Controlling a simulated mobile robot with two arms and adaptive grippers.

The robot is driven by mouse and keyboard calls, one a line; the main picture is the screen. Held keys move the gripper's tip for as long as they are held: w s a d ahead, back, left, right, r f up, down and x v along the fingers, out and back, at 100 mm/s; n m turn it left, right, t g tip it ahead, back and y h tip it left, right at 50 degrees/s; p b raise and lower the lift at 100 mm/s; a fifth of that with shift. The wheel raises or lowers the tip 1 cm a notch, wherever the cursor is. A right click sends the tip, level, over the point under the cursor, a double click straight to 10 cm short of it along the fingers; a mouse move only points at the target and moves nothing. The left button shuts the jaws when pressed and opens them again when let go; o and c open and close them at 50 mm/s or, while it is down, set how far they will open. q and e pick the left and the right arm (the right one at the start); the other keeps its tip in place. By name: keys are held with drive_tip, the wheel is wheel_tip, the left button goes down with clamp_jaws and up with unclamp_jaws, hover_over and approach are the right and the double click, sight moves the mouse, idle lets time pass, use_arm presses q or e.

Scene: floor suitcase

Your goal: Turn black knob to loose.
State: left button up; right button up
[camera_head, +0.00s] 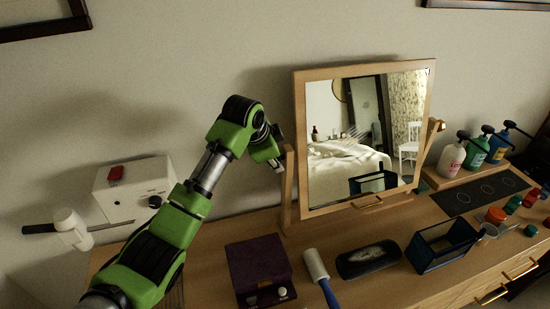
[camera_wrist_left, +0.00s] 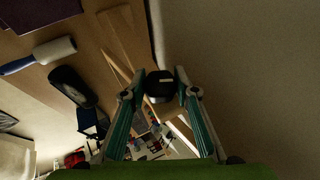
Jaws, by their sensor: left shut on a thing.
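The black knob (camera_wrist_left: 160,84) shows in the left wrist view with a pale mark on its face. It sits between the fingertips of my left gripper (camera_wrist_left: 159,78), which is shut on it. In the head view my left gripper (camera_head: 276,164) is at the left post of the wooden-framed mirror (camera_head: 299,140), and the knob is hidden there. The mirror stands tilted between its two posts on the wooden dresser (camera_head: 385,292). My right gripper is in neither view.
A purple box (camera_head: 258,265), a lint roller (camera_head: 316,266), a dark oval case (camera_head: 369,259) and a blue open holder (camera_head: 442,245) lie before the mirror. A white box (camera_head: 135,187) stands left. Pump bottles (camera_head: 451,157) and small jars stand right. The wall is close behind.

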use_arm(q)
drive_tip(key=shift+n+g+h, duration=0.4)
drive_tip(key=shift+g+h, duration=0.1)
drive_tip(key=shift+g, duration=1.2)
drive_tip(key=shift+f+g, duration=0.1)
drive_tip(key=shift+g, duration=0.5)
drive_tip(key=o, duration=1.1)
drive_tip(key=shift+r, duration=0.3)
drive_tip(key=v, duration=1.1)
drive_tip(key=shift+s+a+r, duration=0.1)
drive_tip(key=shift+a, duration=0.15)
